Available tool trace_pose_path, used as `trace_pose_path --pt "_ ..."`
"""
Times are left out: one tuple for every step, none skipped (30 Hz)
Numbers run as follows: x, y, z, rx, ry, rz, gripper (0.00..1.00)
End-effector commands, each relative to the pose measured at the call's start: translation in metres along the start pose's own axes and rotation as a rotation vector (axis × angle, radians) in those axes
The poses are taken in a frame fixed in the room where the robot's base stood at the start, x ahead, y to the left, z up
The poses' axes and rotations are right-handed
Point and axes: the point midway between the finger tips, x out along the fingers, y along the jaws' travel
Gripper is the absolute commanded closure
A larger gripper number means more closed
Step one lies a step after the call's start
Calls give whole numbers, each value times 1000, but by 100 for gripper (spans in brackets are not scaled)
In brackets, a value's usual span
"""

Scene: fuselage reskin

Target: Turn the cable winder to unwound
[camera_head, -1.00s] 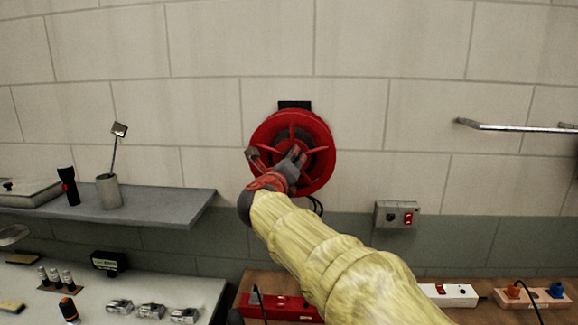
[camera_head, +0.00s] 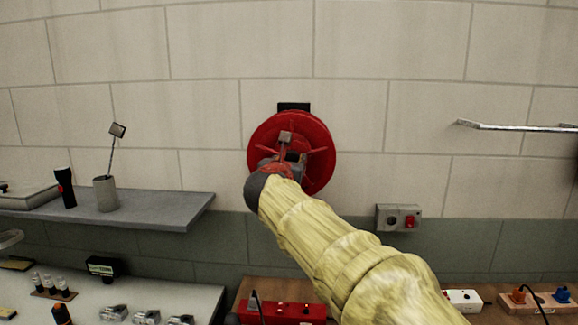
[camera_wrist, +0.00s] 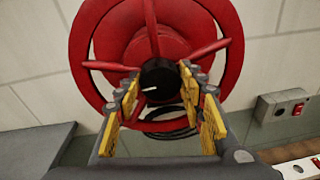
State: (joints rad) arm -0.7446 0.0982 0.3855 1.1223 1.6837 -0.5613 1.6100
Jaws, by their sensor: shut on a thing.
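The cable winder (camera_head: 320,132) is a red round reel with spokes on the wall, in the middle of the head view. In the wrist view the winder (camera_wrist: 213,25) fills the upper middle. Its dark central hub (camera_wrist: 160,82) carries a white line pointing left. My gripper (camera_wrist: 158,88) has its yellow-padded fingers on either side of this hub and is shut on it. In the head view my gripper (camera_head: 288,153) covers the winder's centre and lower left. Black cable loops (camera_wrist: 165,122) show below the hub.
A grey shelf (camera_head: 150,210) with a flashlight (camera_head: 66,188) and a cup (camera_head: 106,193) is at left. A wall switch box (camera_head: 398,217) is at lower right of the winder. A metal rail (camera_head: 515,127) is at far right. A red box (camera_head: 283,314) sits below.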

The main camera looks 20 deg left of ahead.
Motion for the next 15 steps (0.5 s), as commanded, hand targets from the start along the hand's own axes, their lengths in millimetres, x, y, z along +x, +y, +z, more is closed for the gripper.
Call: trace_pose_path --pt "1 0 -5 18 6 1 86" --pt "1 0 -5 29 7 2 86" --pt "1 0 -5 43 8 4 86" --pt "1 0 -5 52 8 4 86" --pt "1 0 -5 60 9 5 86" --pt "1 0 -5 69 10 6 86" --pt "1 0 -5 74 10 6 86" --pt "1 0 -4 80 10 7 86" --pt "1 0 -4 85 11 7 86" --pt "1 0 -4 89 11 7 86" --pt "1 0 -4 91 11 7 86" --pt "1 0 -4 94 11 7 86" --pt "1 0 -4 95 11 8 86" --pt "1 0 -4 95 11 8 86" --pt "1 0 -4 96 11 8 86"
